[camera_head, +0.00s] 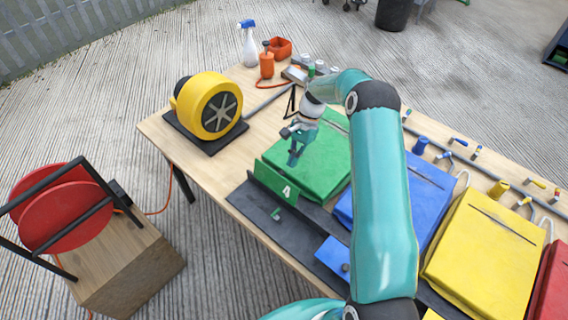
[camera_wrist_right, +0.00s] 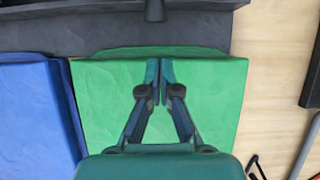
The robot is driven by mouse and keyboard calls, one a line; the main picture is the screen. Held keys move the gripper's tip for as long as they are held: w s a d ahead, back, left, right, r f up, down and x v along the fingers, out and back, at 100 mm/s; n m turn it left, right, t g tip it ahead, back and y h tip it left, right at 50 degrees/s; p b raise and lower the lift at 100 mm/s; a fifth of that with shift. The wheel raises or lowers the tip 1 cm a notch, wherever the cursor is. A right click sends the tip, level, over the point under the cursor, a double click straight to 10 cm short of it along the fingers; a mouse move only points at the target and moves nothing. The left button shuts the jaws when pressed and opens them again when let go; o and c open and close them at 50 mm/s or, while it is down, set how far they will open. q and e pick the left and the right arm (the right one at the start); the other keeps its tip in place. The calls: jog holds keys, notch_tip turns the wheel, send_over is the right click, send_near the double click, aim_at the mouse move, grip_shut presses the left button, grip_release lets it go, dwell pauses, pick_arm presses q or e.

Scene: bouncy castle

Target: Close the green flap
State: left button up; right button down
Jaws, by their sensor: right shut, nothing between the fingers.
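A green padded block (camera_head: 322,172) lies on the table, with a small green panel (camera_head: 272,186) bearing a pale mark at its front, by a dark rail. I cannot tell which part is the flap or how far it is open. My right gripper (camera_head: 294,160) is shut and empty, pointing down over the block. In the right wrist view its fingertips (camera_wrist_right: 165,68) are together over the green block (camera_wrist_right: 210,105), near its edge by the dark rail. I cannot tell whether they touch it. My left gripper is not in view.
Blue (camera_head: 425,203) and yellow (camera_head: 484,254) blocks lie to the right of the green one. A smaller blue panel (camera_head: 333,255) is on the dark mat in front. A yellow blower (camera_head: 208,105) stands at left. Bare wood (camera_head: 262,122) lies between it and the green block.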

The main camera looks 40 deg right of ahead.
aim_at(278, 179)
jog(key=a, duration=0.1)
jog(key=a+r, duration=0.1)
jog(key=a, duration=0.1)
jog(key=shift+s, duration=0.2)
